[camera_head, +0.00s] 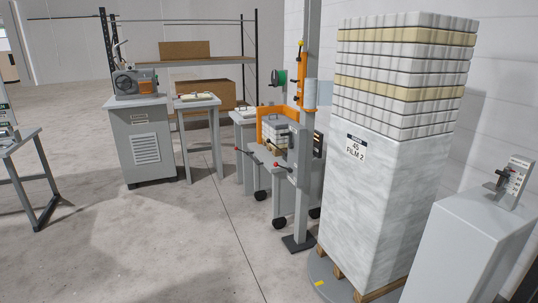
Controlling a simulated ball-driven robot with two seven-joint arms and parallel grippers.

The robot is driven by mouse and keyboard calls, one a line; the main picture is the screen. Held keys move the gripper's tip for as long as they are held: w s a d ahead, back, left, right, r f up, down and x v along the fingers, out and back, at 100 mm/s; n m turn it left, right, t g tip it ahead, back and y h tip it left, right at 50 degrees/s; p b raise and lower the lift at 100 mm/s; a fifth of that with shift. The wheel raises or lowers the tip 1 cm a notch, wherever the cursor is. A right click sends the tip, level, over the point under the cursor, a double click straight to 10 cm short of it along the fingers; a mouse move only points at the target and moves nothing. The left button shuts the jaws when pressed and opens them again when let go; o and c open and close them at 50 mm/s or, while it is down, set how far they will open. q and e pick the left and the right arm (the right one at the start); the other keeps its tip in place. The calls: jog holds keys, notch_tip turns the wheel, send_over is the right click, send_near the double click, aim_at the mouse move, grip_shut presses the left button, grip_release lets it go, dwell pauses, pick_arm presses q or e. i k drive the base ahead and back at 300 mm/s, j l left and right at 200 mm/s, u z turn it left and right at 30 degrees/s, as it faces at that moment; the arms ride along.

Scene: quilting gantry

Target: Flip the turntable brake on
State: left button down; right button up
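A round grey turntable (317,283) lies on the floor at the lower right, with a small yellow mark on its rim. A tall film-wrapped pallet load (375,215) stands on it, on a wooden pallet (341,285). At the right edge, a grey pedestal (455,250) carries a small light panel (517,184) with a dark lever or knob (498,183) in front. This may be the turntable brake; its markings are too small to read and its position cannot be told. Neither of my grippers is in view.
A grey mast (304,120) stands left of the load. Behind it is a wheeled cart (265,165) with red-knobbed levers. A grey cabinet (145,145) with a machine on top, a small table (196,101) and a rack stand further back.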

aim_at(276, 164)
jog(key=i+j, duration=0.1)
jog(key=i, duration=1.55)
jog(key=i+z, duration=0.35)
jog(key=i+j+z, duration=0.15)
jog(key=i+z, duration=0.15)
jog(key=i, duration=0.2)
jog(key=i+j+z, duration=0.2)
jog(key=i+z, duration=0.15)
jog(key=i, duration=0.1)
